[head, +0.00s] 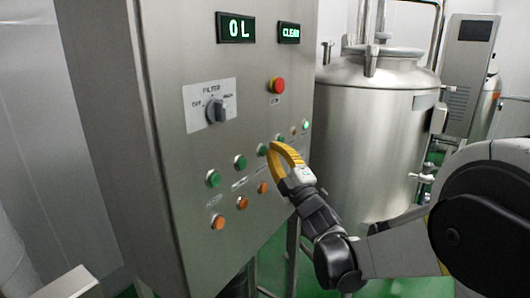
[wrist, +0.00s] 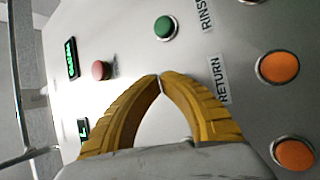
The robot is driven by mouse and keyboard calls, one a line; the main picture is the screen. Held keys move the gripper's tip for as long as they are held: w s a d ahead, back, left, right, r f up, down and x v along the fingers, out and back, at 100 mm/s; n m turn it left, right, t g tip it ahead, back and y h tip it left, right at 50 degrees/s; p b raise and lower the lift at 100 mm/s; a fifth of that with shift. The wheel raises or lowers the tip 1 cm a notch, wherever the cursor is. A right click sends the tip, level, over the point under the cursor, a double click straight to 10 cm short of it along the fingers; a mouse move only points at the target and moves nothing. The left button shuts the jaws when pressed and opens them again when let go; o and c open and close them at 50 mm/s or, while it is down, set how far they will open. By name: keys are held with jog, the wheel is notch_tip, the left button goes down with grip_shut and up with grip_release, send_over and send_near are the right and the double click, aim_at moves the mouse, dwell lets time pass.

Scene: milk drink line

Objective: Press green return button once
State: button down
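My gripper (wrist: 160,78) is shut and empty, its two yellow fingers meeting at the tips. In the wrist view the tips are in front of the panel, beside the RETURN label (wrist: 218,80). The green return button does not show there; the fingers appear to cover its place. In the head view my gripper (head: 273,148) is at the panel's row of green buttons, with one green button (head: 262,150) just left of the tips. I cannot tell whether the tips touch a button.
The steel panel (head: 160,60) also carries a red stop button (head: 277,85), a filter knob (head: 216,111) and several orange buttons (head: 242,203). A green button (wrist: 165,27) by the RINSE label is close to the fingers. A steel tank (head: 370,150) stands right of the panel.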

jog(key=shift+w+a, duration=0.25)
jog(key=shift+a, duration=0.1)
dwell(0.4)
jog(key=shift+d, duration=0.1)
jog(key=shift+s+d, duration=0.55)
jog(key=shift+d, duration=0.05)
dwell(0.3)
jog(key=shift+s+d, duration=0.75)
jog(key=shift+d, duration=0.25)
jog(key=shift+s+d, duration=0.7)
jog(key=shift+d, duration=0.3)
